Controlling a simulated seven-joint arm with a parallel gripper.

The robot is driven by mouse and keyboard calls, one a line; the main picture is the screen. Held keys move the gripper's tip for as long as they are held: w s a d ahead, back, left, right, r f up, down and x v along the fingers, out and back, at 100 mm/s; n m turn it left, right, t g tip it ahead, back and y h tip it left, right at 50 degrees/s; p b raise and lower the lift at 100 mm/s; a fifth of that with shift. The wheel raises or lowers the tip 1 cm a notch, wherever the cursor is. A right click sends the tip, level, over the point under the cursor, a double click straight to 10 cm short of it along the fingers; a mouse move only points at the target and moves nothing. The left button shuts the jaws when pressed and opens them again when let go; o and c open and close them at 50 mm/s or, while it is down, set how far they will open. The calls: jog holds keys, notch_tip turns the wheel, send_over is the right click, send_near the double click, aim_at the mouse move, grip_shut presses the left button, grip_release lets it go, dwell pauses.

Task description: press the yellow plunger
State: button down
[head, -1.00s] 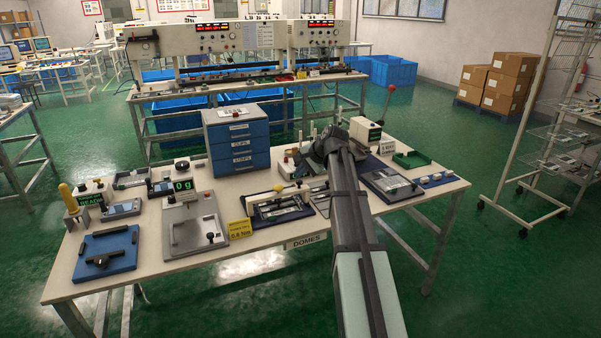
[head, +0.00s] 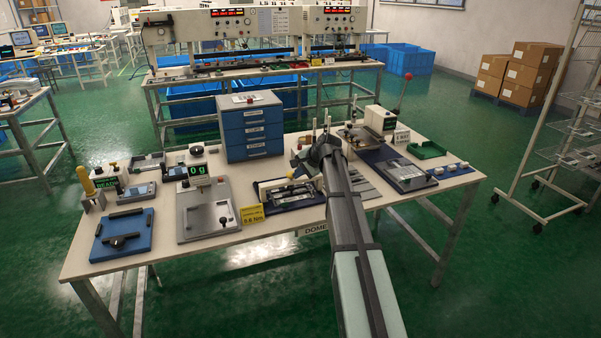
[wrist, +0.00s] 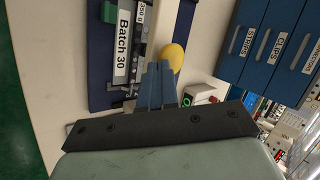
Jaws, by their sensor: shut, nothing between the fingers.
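A yellow rounded knob, the plunger (wrist: 173,56), shows in the wrist view just beyond and right of my fingertips. It stands by a fixture (wrist: 138,50) with "Batch 30" and "350 g" labels. In the head view a small pale-yellow knob (head: 290,175) shows on the fixture on the dark blue mat (head: 318,199), left of my arm. My gripper (wrist: 160,66) is shut and empty, its fingers pointing toward the fixture. I cannot tell whether the tips touch the knob. In the head view my arm's end hides the fingers.
Blue drawers (head: 250,127) stand close behind the fixture. A small box with a red button (wrist: 200,95) is beside my fingers. A scale (head: 205,215), blue tray (head: 122,240) and yellow-handled tool (head: 86,181) stand left; a grey plate fixture (head: 405,172) lies right.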

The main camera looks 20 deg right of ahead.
jog(key=shift+f, duration=0.1)
jog(key=shift+w+f, duration=0.1)
jog(key=shift+f, duration=0.55)
jog(key=shift+a+f, duration=0.15)
jog(key=shift+f, duration=0.3)
jog(key=shift+a+f, duration=0.1)
jog(key=shift+f, duration=0.05)
jog(key=v, duration=1.4)
jog(key=shift+d+r, duration=0.3)
jog(key=shift+r, duration=0.2)
jog(key=shift+w, duration=0.15)
